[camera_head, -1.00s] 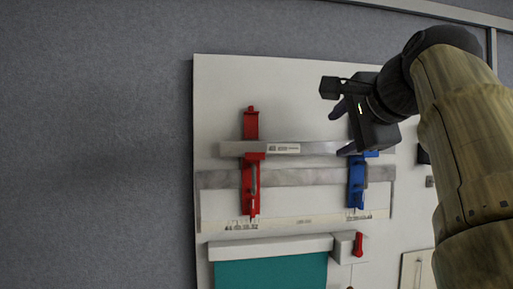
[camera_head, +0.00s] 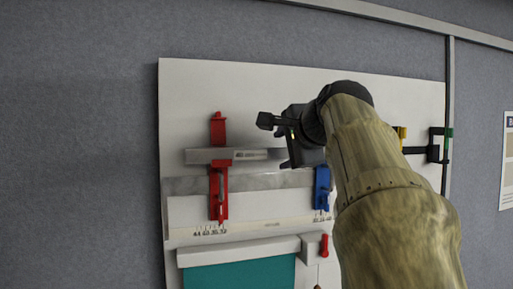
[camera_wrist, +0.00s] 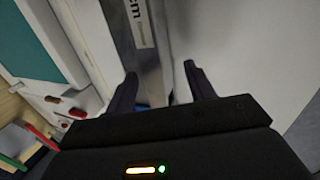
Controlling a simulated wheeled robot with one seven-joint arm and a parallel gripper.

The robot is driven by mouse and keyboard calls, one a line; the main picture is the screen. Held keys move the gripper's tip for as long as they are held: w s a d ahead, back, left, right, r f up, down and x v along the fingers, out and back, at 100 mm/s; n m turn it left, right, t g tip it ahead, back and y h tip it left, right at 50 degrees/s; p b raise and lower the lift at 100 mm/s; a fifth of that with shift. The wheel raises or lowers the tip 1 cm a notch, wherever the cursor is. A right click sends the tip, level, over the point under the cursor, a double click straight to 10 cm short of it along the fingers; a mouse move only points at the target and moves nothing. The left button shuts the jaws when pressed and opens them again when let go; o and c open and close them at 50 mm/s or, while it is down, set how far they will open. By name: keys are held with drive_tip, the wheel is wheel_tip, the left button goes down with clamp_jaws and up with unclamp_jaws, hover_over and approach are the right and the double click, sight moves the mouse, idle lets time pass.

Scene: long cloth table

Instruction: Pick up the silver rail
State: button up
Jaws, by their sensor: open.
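The silver rail (camera_head: 205,156) is a long flat bar with a printed label. It lies across the upper part of a red bracket (camera_head: 218,190) on the white board. My arm hides its right part in the head view. My gripper (camera_head: 290,160) is at the rail, between the red bracket and a blue bracket (camera_head: 322,187). In the wrist view the silver rail (camera_wrist: 147,65) runs between the two spread fingers of my open gripper (camera_wrist: 160,69). I cannot tell whether either finger touches it.
A wider grey strip (camera_head: 262,181) runs below the rail on the white board (camera_head: 185,95). Lower down are a white ledge with a teal panel (camera_head: 240,275) and a small red handle (camera_head: 324,246). Black brackets (camera_head: 436,146) hang at the right.

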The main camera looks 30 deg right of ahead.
drive_tip(key=shift+w+d+f, duration=0.15)
drive_tip(key=shift+w+f, duration=0.1)
drive_tip(key=shift+w, duration=0.35)
drive_tip(key=shift+s, duration=0.1)
clamp_jaws()
